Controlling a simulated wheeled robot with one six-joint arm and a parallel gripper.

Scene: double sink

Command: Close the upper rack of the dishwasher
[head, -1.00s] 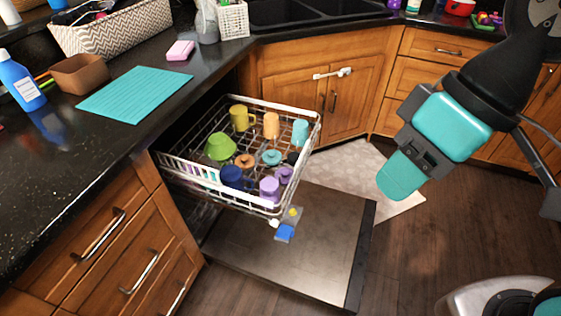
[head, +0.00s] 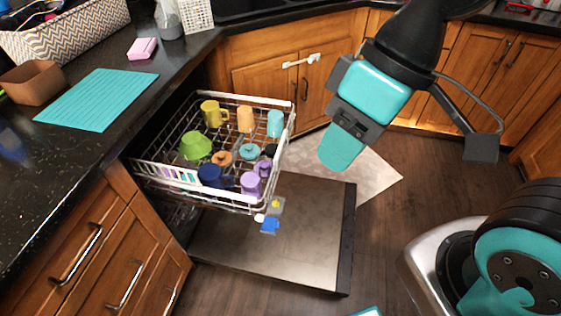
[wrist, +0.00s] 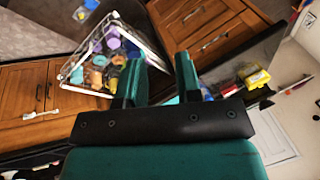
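The upper rack (head: 222,205) of the dishwasher is pulled out over the lowered door (head: 315,235). It is a white wire basket holding several cups and bowls, among them a green bowl (head: 195,146), a yellow mug (head: 214,114) and a purple cup (head: 251,184). My gripper (head: 338,160) is to the right of the rack, above and apart from it. In the wrist view my gripper (wrist: 160,75) shows two teal fingers with a gap between them and nothing held. The rack also shows there (wrist: 72,65), beyond the fingers.
The black counter (head: 140,60) runs along the left above wooden drawers (head: 95,250). A teal mat (head: 95,98) and a pink sponge (head: 142,48) lie on it. Wooden cabinets (head: 265,72) stand behind the rack. Wood floor (head: 400,220) is open to the right of the door.

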